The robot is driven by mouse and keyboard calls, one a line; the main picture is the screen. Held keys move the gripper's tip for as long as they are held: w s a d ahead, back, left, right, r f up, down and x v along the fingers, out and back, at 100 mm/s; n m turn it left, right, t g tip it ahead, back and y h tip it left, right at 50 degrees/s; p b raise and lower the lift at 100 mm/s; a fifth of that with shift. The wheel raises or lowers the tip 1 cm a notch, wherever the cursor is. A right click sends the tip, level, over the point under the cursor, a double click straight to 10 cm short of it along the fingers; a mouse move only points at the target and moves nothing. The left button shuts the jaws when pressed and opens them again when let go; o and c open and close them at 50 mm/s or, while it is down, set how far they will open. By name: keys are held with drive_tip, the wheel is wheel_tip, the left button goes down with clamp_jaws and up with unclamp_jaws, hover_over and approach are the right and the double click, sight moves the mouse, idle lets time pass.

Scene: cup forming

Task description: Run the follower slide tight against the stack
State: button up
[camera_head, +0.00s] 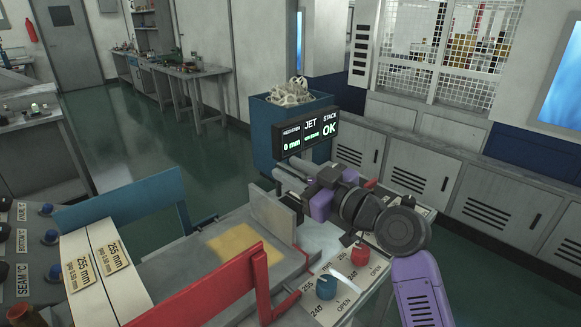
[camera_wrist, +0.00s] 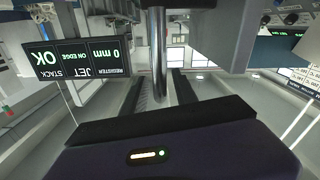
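The follower slide appears to be the upright grey plate (camera_head: 272,213) at the right end of the grey machine bed, seen in the head view. A metal rod (camera_wrist: 157,50) shows in the wrist view, beside a large grey plate face (camera_wrist: 225,30). My gripper (camera_head: 300,178) is at the rod behind the plate, at its upper right. In the wrist view its two dark fingers (camera_wrist: 160,92) stand apart with the rod between them, and gaps show on both sides. A flat tan sheet or stack (camera_head: 238,243) lies on the bed left of the plate, apart from it.
A display (camera_head: 310,132) reads register 0 mm, jet on edge, stack OK. A red guard (camera_head: 215,292) and a blue guard (camera_head: 120,203) flank the bed. Blue (camera_head: 326,287) and red (camera_head: 360,254) knobs stand at front right. A blue bin (camera_head: 270,125) stands behind.

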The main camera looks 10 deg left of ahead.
drive_tip(key=shift+w+a, duration=0.15)
drive_tip(key=shift+a, duration=0.1)
clamp_jaws()
drive_tip(key=shift+d, duration=0.1)
idle(1.2)
